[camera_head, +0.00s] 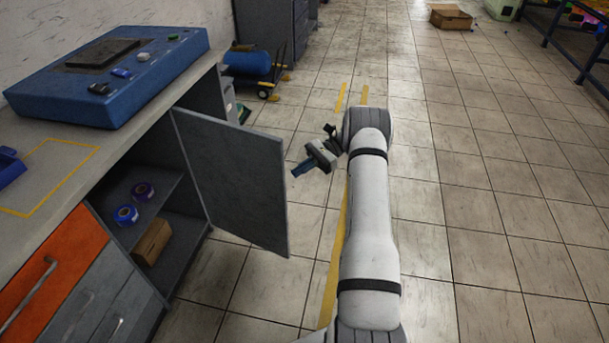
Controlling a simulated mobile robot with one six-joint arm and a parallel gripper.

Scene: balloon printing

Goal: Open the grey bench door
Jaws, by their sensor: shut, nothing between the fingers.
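The grey bench door (236,181) stands swung out from the bench, well open, with its free edge toward my arm. The cabinet behind it is exposed, with a shelf (153,196) inside. My gripper (299,171) is shut and empty, just right of the door's free edge and pointing left. In the picture a small gap shows between the fingertips and the door. The door's handle is not visible from here.
Tape rolls (126,215) and a cardboard box (152,241) sit inside the cabinet. A blue machine (110,75) is on the benchtop. Left of the cabinet are an orange drawer (52,272) and grey fronts. A blue compressor (250,62) stands beyond.

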